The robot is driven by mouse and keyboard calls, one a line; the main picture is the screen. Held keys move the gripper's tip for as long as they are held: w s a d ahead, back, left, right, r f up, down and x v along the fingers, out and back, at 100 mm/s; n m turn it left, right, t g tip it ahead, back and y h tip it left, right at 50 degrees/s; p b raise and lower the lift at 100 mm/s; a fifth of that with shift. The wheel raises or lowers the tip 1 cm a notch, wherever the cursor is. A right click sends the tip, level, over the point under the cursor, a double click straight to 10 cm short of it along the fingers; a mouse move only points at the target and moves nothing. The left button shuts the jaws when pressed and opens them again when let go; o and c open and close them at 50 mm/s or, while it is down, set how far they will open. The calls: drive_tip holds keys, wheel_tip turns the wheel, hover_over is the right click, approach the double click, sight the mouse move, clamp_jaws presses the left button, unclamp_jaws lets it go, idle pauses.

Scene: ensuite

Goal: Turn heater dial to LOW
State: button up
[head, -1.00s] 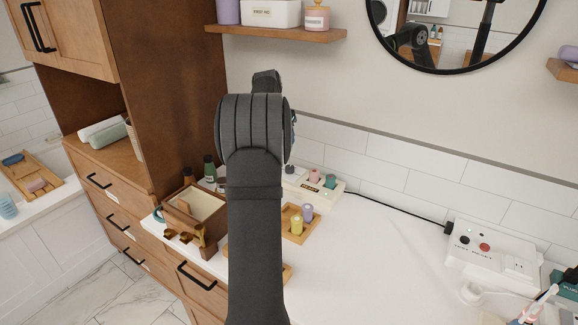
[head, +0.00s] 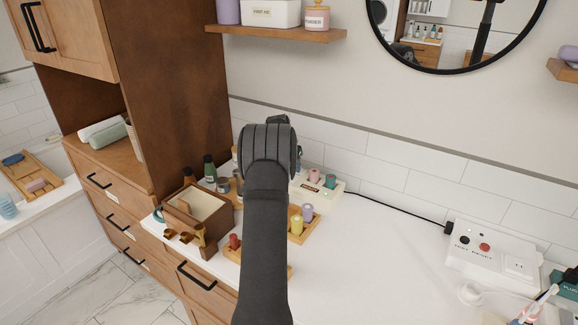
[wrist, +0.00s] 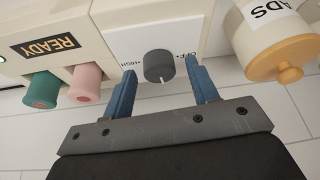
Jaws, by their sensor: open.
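The heater dial (wrist: 158,66) is a dark grey round knob on a cream front panel in the wrist view. Its white pointer line points down in the picture, between the HIGH print on the left and the OFF print on the right. I cannot read a LOW mark. My gripper (wrist: 160,72) is open, with one blue finger on each side of the dial; I see small gaps and cannot tell any contact. In the head view my own arm hides the gripper and the dial.
Beside the dial panel is a cream unit (wrist: 50,40) marked READY with green and pink pegs; it also shows in the head view (head: 325,196). A jar (wrist: 275,35) with a tan lid is at right.

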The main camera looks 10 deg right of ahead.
drive_tip(key=c, duration=1)
drive_tip(key=shift+m, duration=0.8)
drive_tip(key=o, duration=1)
drive_tip(key=v, duration=1.7)
drive_tip(key=shift+w+a+r, duration=0.15)
drive_tip(key=shift+w+a, duration=0.1)
drive_tip(key=shift+a, duration=0.1)
